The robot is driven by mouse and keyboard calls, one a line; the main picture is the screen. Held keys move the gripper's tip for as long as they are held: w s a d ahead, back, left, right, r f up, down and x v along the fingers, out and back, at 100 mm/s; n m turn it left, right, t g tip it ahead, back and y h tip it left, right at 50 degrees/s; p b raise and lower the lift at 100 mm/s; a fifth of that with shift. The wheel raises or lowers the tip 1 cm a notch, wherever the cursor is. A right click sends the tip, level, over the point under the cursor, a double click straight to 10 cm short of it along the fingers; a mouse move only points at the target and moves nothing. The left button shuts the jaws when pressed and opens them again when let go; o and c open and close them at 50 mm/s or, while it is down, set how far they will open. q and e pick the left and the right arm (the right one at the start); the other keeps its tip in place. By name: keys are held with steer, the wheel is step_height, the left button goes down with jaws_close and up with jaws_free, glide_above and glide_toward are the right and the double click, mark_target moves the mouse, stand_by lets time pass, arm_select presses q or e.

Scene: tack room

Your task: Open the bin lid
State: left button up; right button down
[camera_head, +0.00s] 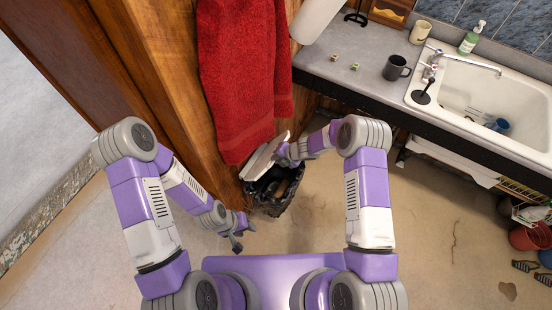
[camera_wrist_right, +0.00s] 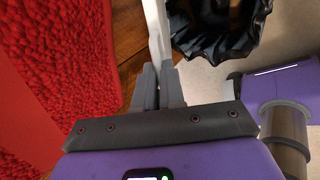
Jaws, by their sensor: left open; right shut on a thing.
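The bin (camera_head: 272,192) stands on the floor below the red towel, lined with a black bag. Its pale lid (camera_head: 266,157) is raised and tilted, leaving the top open. My right gripper (camera_head: 284,158) is at the lid's right edge. In the right wrist view the right gripper (camera_wrist_right: 158,82) is shut on the edge of the lid (camera_wrist_right: 156,35), with the black-lined bin mouth (camera_wrist_right: 215,30) just to the right. My left gripper (camera_head: 238,235) is open and empty, low and to the left of the bin, above the floor.
A red towel (camera_head: 245,80) hangs on the wooden panel (camera_head: 160,70) close above the bin. A counter (camera_head: 345,70) with a dark mug (camera_head: 396,68) and a white sink (camera_head: 480,95) lies to the right. The floor (camera_head: 440,215) right of my right arm is mostly clear.

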steer(key=c, duration=1.2)
jaws_free()
steer(key=shift+c, duration=0.2)
steer(key=v, duration=0.7)
steer(key=shift+r+p, duration=0.25)
steer(key=shift+p, duration=0.1)
steer(key=shift+d, duration=0.1)
